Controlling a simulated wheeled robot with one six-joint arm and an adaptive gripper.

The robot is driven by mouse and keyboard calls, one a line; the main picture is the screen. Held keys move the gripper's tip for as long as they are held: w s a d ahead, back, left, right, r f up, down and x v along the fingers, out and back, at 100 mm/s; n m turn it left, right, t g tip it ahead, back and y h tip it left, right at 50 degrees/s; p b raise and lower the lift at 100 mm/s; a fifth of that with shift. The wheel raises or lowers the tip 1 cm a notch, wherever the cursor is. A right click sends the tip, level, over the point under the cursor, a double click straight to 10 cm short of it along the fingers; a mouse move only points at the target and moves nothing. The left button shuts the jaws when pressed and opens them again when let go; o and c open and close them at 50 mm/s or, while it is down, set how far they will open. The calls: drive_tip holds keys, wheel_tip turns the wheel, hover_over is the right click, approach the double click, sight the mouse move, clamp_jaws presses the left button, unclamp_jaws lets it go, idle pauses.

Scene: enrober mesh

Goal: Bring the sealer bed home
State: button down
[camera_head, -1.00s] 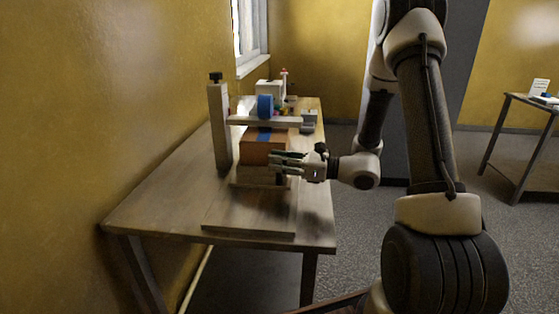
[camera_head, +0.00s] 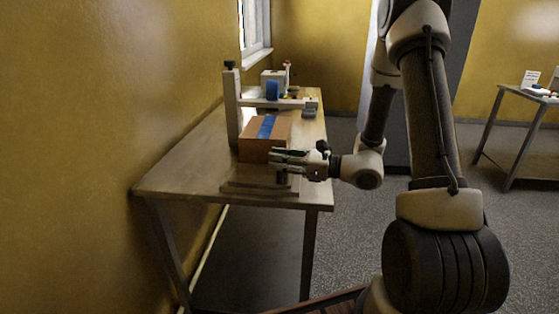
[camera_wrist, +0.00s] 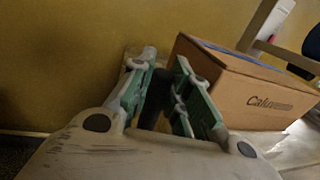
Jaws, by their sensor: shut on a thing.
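The sealer bed (camera_head: 245,177) is a wooden slide at the near end of its base board (camera_head: 232,190). A brown carton (camera_head: 254,150) with blue tape along its top sits on it, in front of the sealer's arch (camera_head: 232,105) with its blue tape roll (camera_head: 272,91). My gripper (camera_head: 274,161) is at the bed's near right side, in front of the carton. It is shut on a dark upright handle (camera_wrist: 153,103), which shows between the fingers in the wrist view. The carton (camera_wrist: 235,85) stands to the right there. The handle's lower end is hidden.
The wooden table (camera_head: 180,178) has bare room left of the sealer. The yellow wall (camera_head: 90,120) runs close along its left side. More small equipment stands behind the arch. A second table (camera_head: 528,98) with small items is at the far right.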

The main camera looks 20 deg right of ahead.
drive_tip(key=shift+s+a, duration=0.15)
drive_tip(key=shift+s, duration=0.1)
drive_tip(key=c, duration=1.3)
unclamp_jaws()
drive_tip(key=shift+s+d, duration=0.15)
drive_tip(key=shift+d, duration=0.25)
drive_tip(key=v, duration=1.1)
drive_tip(key=shift+d, duration=0.1)
